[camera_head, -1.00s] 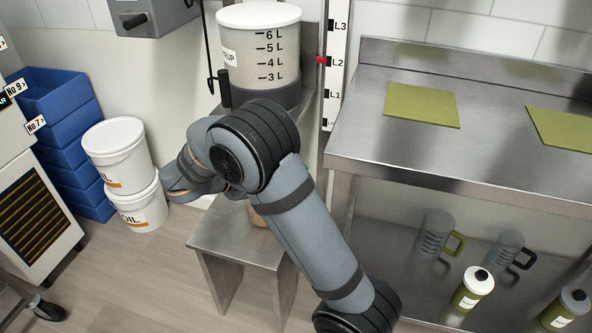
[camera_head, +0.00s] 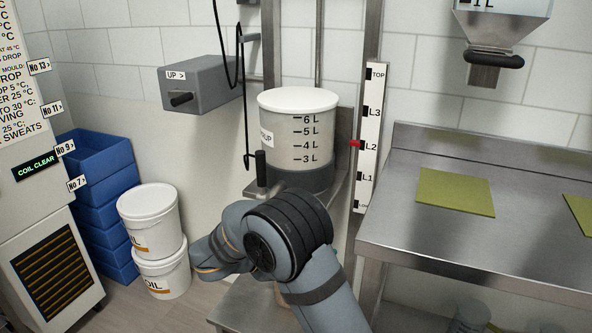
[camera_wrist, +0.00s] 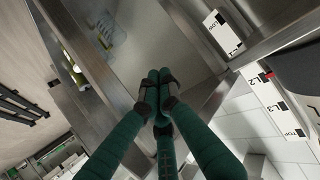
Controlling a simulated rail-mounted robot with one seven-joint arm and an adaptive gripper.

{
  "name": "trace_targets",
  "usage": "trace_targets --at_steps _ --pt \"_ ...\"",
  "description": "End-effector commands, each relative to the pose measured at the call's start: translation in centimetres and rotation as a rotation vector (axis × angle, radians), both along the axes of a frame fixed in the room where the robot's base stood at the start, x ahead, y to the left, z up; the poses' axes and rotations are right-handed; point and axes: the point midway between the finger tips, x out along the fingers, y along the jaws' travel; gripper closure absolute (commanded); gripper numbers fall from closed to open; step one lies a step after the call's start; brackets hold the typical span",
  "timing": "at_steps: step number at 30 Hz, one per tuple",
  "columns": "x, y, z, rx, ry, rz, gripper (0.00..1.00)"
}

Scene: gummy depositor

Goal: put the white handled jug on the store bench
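I cannot make out a white handled jug in either current view. In the head view my arm hides its own gripper and part of the small steel stand (camera_head: 240,312) below the depositor tank. In the wrist view my gripper (camera_wrist: 158,80) has its green fingers drawn together at the tips, with nothing visible between them. A steel bench (camera_head: 440,240) with green mats (camera_head: 455,191) is at the right; no label shows whether it is the store bench. The top of a clear jug with a green handle (camera_head: 494,328) shows below the bench edge.
The tank (camera_head: 297,130) with litre marks stands behind my arm, beside a level scale (camera_head: 370,135). White tubs (camera_head: 150,222) and blue crates (camera_head: 105,205) are stacked at the left. A grey box (camera_head: 200,82) juts from the wall. The visible benchtop is clear apart from mats.

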Motion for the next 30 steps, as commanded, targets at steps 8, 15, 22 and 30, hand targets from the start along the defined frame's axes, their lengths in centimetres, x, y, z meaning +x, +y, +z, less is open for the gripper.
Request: trace_targets --at_steps 8,15,22,30 --pt "0.6 3.3 -2.0 -0.001 0.002 0.003 1.0" --pt "1.5 7.6 -4.8 -0.002 0.001 0.003 1.0" --pt "2.2 11.4 -7.3 0.0 0.0 0.001 1.0" --pt "2.2 11.2 -10.4 -0.001 0.002 -0.001 1.0"
